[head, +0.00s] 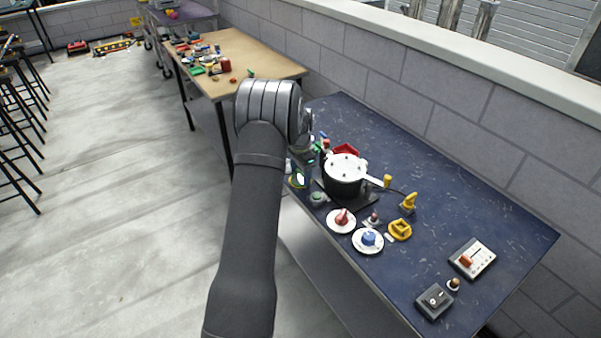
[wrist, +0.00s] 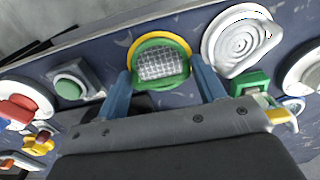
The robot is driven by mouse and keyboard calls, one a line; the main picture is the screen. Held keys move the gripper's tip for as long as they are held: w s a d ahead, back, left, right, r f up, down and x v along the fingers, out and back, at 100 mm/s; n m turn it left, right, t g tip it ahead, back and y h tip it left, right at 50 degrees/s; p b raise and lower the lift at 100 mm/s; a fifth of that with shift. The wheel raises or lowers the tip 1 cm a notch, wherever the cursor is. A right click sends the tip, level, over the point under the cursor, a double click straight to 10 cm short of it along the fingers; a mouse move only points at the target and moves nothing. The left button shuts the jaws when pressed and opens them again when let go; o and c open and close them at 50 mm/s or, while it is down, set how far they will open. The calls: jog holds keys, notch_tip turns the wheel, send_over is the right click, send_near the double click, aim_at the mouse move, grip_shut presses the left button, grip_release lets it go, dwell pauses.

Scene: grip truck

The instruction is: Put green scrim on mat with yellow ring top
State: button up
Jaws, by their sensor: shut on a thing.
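The green scrim (wrist: 162,66), a grey mesh in a green rim, sits between the two blue fingers of my gripper (wrist: 161,70) in the wrist view. My gripper is shut on it. A yellow ring (wrist: 158,37) shows as an arc just beyond the scrim's far rim. The scrim covers most of what lies inside that ring. I cannot tell whether the scrim touches the mat or hangs just above it.
In the wrist view, a white ridged disc (wrist: 241,41) lies right of the scrim, with a green block (wrist: 250,83) below it. A green button on a grey base (wrist: 69,88) is at left. In the head view, a dark pot (head: 345,178) stands close right of my gripper.

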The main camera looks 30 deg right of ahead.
aim_at(301, 172)
jog(key=o, duration=0.7)
jog(key=shift+f, duration=0.1)
notch_tip(301, 172, up, 12)
jog(key=shift+r, duration=0.2)
jog(key=shift+f, duration=0.1)
notch_tip(301, 172, down, 12)
jog(key=shift+f, duration=0.25)
notch_tip(301, 172, up, 3)
jog(key=shift+r, duration=0.6)
